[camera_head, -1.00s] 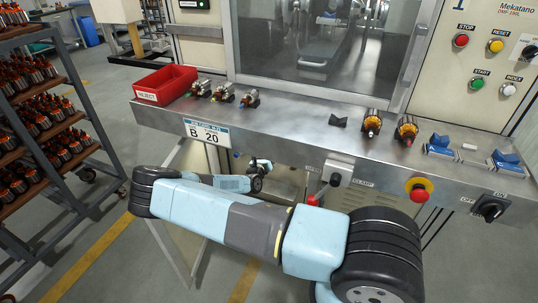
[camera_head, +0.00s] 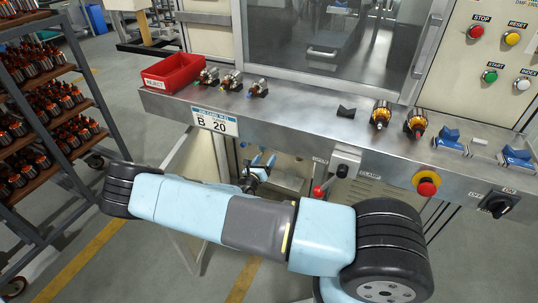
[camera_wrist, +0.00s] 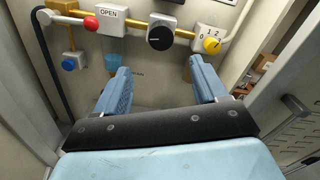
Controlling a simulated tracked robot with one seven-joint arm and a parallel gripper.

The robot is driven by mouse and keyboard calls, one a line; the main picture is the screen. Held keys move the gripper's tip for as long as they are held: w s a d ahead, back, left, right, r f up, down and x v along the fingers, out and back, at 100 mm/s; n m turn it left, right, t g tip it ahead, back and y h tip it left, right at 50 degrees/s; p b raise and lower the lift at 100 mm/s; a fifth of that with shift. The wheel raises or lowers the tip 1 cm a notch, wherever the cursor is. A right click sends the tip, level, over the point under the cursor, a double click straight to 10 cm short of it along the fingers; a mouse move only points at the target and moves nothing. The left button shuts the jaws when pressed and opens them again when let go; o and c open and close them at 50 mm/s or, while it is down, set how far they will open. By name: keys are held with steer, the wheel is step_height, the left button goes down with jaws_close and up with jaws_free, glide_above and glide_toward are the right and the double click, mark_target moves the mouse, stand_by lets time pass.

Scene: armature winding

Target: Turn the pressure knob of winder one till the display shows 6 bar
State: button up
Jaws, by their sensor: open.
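My gripper (camera_wrist: 160,70) is open and empty in the wrist view, its two blue fingers apart and pointing at a pale panel. A round black knob (camera_wrist: 160,35) on a white housing sits on a brass pipe beyond the gap between the fingers, apart from them. I cannot tell for sure that it is the pressure knob. No pressure display reading is visible. In the head view my gripper (camera_head: 258,166) is small, below the front edge of the winder's steel bench (camera_head: 305,113); the black knob is not seen there.
In the head view, a red-tipped lever (camera_head: 319,192) and a red stop button (camera_head: 427,187) are close by.

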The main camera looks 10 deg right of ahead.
steer(key=shift+v, duration=0.9)
